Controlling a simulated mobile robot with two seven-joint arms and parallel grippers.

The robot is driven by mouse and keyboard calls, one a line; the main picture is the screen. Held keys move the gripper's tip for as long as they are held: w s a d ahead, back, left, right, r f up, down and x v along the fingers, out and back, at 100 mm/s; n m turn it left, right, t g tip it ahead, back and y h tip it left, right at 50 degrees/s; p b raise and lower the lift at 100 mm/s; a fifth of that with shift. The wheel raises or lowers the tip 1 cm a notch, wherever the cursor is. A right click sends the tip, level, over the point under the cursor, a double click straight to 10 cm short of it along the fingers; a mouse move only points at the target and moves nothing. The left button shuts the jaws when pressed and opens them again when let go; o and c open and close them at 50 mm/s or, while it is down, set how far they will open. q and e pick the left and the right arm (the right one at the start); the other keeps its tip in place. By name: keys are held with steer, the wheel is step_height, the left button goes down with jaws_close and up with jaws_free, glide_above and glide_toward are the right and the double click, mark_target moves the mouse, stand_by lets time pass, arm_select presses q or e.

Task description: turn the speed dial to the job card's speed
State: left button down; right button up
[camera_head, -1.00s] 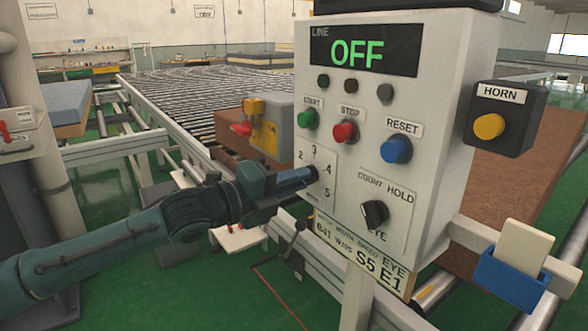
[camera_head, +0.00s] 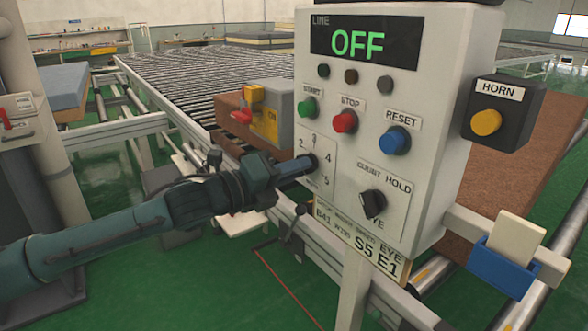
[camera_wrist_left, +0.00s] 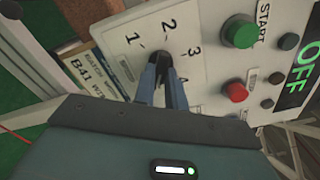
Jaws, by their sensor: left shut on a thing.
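The speed dial (camera_head: 314,159) is a small dark knob on a white plate with numbers around it, on the control box. My left gripper (camera_head: 304,166) reaches it from the left and is shut on it. In the left wrist view my two fingers (camera_wrist_left: 166,72) close around the dark dial, which they mostly hide, so I cannot tell where it points. The numbers 1 to 4 show there. The job card (camera_head: 362,243) below the panel reads S5 and E1, and its edge shows in the wrist view (camera_wrist_left: 88,78). The display (camera_head: 362,43) reads OFF. My right gripper is not in view.
Green START (camera_head: 308,107), red STOP (camera_head: 345,121) and blue RESET (camera_head: 395,142) buttons sit above the dial. A black COUNT HOLD/EYE knob (camera_head: 372,204) is to its right. A yellow HORN button (camera_head: 486,122) is farther right. A roller conveyor (camera_head: 200,85) runs behind.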

arm_select(q)
steer(key=c, duration=1.4)
jaws_free()
steer(key=shift+c, duration=0.2)
steer(key=shift+a, duration=0.15)
steer(key=v, duration=1.3)
steer(key=shift+s, duration=0.1)
